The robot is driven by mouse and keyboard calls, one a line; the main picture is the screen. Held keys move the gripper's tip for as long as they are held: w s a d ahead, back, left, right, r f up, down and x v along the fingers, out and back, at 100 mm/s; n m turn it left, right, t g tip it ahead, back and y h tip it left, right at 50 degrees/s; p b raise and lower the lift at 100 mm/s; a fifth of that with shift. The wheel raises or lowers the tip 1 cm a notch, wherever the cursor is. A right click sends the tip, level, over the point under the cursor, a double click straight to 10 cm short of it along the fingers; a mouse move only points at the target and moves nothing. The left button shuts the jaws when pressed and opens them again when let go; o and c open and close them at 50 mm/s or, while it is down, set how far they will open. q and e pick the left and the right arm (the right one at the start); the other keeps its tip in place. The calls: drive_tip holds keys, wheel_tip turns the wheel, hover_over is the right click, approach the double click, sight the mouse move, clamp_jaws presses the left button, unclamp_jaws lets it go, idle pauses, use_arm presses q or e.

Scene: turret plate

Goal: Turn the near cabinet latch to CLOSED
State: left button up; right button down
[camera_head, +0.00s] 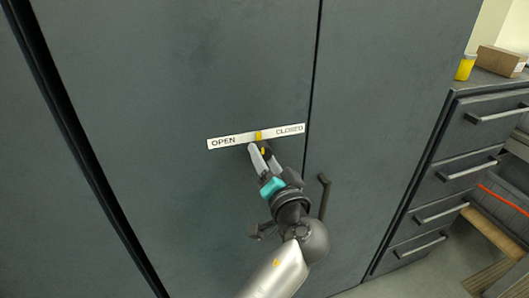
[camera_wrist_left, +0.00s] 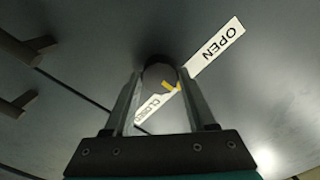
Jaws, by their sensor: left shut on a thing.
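The latch is a dark round knob on the dark cabinet door, seen end-on between the fingers in the left wrist view (camera_wrist_left: 160,73). A white label strip (camera_head: 232,141) runs across the door above it, reading OPEN at its left end and CLOSED at its right end. A yellow mark (camera_head: 258,135) shows near the middle of the strip, between the two words. My left gripper (camera_head: 262,156) is shut on the latch, its fingers on either side of the knob. The fingers hide part of the knob, so its exact angle is hard to tell.
A dark bar handle (camera_head: 323,195) stands out from the neighbouring door, close to the right of my left wrist. A drawer unit (camera_head: 450,150) is at the right, with a yellow cup (camera_head: 465,67) and a cardboard box (camera_head: 498,61) on top.

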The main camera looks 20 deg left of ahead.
use_arm(q)
drive_tip(key=m+p, duration=0.1)
drive_tip(key=m, duration=0.1)
drive_tip(key=m+p, duration=0.1)
drive_tip(key=m, duration=0.1)
drive_tip(key=shift+r+m, duration=0.2)
drive_tip(key=shift+m, duration=0.2)
drive_tip(key=shift+m+p, duration=1.6)
drive_tip(key=shift+m, duration=0.6)
drive_tip(key=o, duration=1.4)
drive_tip(key=shift+f, duration=0.15)
drive_tip(key=shift+c, duration=0.2)
